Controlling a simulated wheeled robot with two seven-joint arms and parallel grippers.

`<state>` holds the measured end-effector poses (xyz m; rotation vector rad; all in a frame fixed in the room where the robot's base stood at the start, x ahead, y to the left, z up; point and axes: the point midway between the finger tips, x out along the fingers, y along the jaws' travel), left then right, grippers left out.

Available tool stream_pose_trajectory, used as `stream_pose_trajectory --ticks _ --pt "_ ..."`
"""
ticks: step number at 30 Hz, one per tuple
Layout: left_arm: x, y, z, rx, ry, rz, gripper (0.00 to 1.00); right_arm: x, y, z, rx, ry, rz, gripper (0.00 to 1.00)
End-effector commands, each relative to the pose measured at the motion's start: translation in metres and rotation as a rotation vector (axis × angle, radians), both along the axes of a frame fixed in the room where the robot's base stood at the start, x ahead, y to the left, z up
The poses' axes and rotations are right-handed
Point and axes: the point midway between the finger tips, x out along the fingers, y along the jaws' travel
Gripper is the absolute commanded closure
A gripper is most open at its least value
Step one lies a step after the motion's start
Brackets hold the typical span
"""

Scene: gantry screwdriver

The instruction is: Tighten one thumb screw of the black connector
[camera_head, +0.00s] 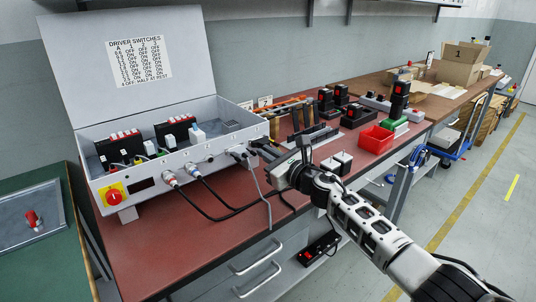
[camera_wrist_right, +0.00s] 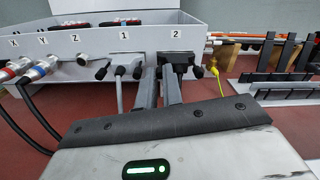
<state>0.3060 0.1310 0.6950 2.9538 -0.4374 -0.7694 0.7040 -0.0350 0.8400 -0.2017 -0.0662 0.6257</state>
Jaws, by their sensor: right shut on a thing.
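The black connector (camera_wrist_right: 180,58) is plugged into the socket marked 2 on the front of the grey control box (camera_head: 160,167). A thumb screw (camera_wrist_right: 197,71) sticks out on its right side. My right gripper (camera_head: 257,149) reaches the box front from the right. In the right wrist view its two fingers (camera_wrist_right: 159,74) close around the connector's left thumb screw, which they mostly hide. In the head view the gripper hides much of the black connector. My left gripper is not in view.
A grey connector (camera_wrist_right: 120,69) sits in socket 1, close left of my fingers. Round cable plugs (camera_head: 169,177) with black cables are further left. A yellow tag (camera_wrist_right: 214,70) hangs to the right. A red bin (camera_head: 376,139) stands right on the red bench (camera_head: 180,248).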

Motion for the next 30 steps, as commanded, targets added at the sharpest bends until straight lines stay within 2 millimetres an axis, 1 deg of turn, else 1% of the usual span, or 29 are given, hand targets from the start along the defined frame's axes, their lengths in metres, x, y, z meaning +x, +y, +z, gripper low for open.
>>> stream_pose_trajectory --ticks 6,17,18,20,21,30 --pt "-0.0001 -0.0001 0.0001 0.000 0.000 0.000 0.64 -0.0002 -0.0008 -0.0020 0.031 0.026 -0.001 1.00" --pt "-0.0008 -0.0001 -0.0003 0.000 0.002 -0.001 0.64 -0.0003 -0.0007 -0.0024 0.033 0.029 -0.001 1.00" --pt "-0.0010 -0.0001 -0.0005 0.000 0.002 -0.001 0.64 -0.0003 -0.0007 -0.0024 0.033 0.029 -0.001 0.89" --pt "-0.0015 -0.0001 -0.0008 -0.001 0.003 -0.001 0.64 -0.0003 -0.0007 -0.0024 0.033 0.029 -0.001 0.73" --pt "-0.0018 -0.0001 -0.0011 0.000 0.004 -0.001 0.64 -0.0003 -0.0006 -0.0023 0.033 0.029 0.000 0.69" --pt "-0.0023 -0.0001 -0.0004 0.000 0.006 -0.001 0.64 -0.0021 0.0003 -0.0014 0.034 0.028 0.006 0.69"
